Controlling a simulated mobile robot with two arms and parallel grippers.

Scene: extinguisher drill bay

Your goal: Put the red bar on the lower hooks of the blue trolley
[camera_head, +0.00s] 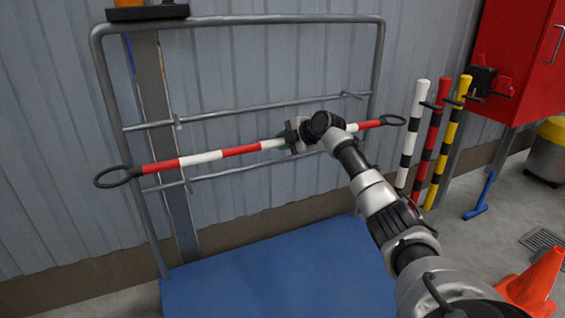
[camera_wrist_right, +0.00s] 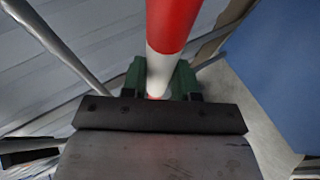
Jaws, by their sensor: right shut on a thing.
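The red bar (camera_head: 241,150), striped red and white with a black loop at each end, is held across the front of the blue trolley (camera_head: 285,275). My right gripper (camera_head: 293,137) is shut on it near its middle. In the right wrist view the bar (camera_wrist_right: 172,28) runs between the green jaw pads of the gripper (camera_wrist_right: 160,82). The trolley has a grey tube frame with two cross rails; the bar appears between them, near the lower rail (camera_head: 235,171). A lower hook (camera_head: 188,185) shows at left; my arm hides much of the right side. I cannot tell whether bar and hooks touch. My left gripper is not in view.
Striped posts, white (camera_head: 413,130), red (camera_head: 431,135) and yellow (camera_head: 452,135), stand right of the trolley by a red cabinet (camera_head: 520,60). An orange cone (camera_head: 535,280) stands at lower right. A corrugated wall (camera_head: 40,150) is behind the frame.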

